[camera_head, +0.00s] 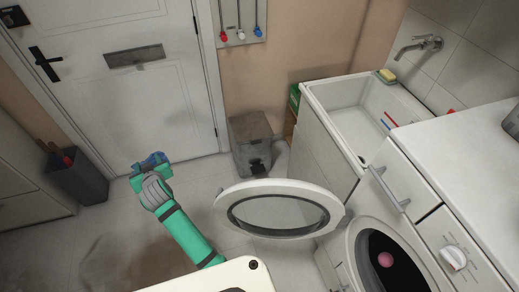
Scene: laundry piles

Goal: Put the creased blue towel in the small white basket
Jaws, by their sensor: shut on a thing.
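My gripper (152,166), at the end of my green and grey arm, is left of centre above the floor, in front of the white door. I cannot make out a small white basket in this view.
A washing machine stands at right, its round door (232,222) swung open into the room. A pink ball (385,259) shows in its opening. A grey bin (250,132) stands by the wall, a dark bin (77,180) at left. Floor between is clear.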

